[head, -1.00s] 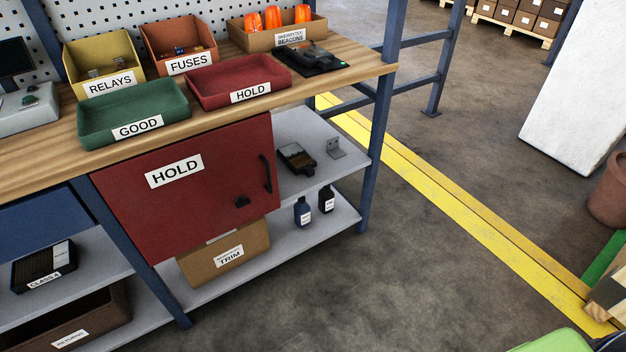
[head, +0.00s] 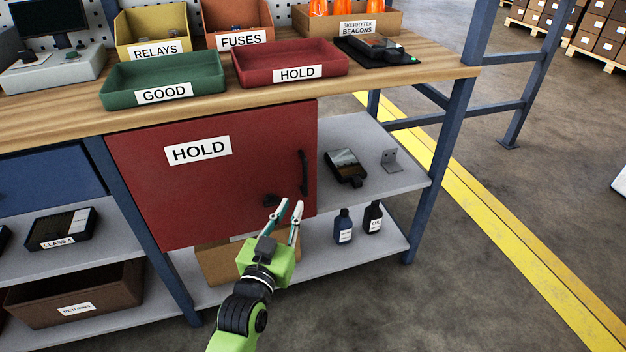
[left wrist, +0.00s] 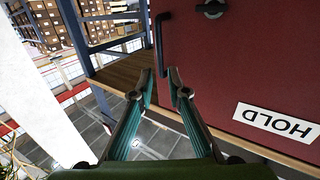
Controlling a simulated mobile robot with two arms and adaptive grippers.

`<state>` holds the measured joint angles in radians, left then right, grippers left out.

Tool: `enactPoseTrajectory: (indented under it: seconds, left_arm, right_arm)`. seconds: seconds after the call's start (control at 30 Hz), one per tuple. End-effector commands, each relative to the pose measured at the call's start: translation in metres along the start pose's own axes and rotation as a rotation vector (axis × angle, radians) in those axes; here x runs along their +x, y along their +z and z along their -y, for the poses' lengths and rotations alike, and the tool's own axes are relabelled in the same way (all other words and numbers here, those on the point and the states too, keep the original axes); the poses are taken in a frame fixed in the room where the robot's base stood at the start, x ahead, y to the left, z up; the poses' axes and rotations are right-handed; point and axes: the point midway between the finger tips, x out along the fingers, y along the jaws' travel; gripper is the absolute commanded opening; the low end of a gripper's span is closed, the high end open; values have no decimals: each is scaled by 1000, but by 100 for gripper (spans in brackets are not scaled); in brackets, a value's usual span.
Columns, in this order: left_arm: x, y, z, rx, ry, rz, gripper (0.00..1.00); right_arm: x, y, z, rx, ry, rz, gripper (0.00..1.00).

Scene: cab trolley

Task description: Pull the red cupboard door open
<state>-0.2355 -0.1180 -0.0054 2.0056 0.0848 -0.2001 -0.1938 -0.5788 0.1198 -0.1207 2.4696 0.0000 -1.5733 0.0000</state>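The red cupboard door (head: 225,200), labelled HOLD, is shut under the workbench. A dark vertical bar handle (head: 303,174) is near its right edge, with a black latch knob (head: 269,201) lower left of it. My left gripper (head: 291,204) is open and empty in front of the door, its fingertips just below the handle in the picture. In the left wrist view the door (left wrist: 240,65) appears upside down, and the handle (left wrist: 158,45) lies just beyond the gap between the open fingertips (left wrist: 160,74). They look apart from it. My right gripper is not in view.
The wooden bench top (head: 50,122) above holds a green tray (head: 165,72), a red tray (head: 290,60) and bins. Right of the door an open shelf (head: 375,195) holds a device and a bracket, with two bottles below. A blue post (head: 445,160) stands farther right.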

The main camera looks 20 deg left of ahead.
Motion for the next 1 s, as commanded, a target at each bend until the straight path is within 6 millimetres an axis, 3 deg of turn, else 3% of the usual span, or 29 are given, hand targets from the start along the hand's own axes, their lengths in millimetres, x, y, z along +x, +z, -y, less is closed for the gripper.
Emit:
enactPoseTrajectory:
  seconds: [0.3,0.53,0.7,1.0]
  left_arm:
    - [62,0,-1,-2,1,-3,16]
    - [100,1,-1,-1,1,-1,16]
    - [115,1,-1,-1,1,0,16]
    - [120,1,0,-1,1,2,16]
  right_arm:
    - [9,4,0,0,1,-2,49]
    - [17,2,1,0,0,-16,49]
    - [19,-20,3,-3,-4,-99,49]
    - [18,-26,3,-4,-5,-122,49]
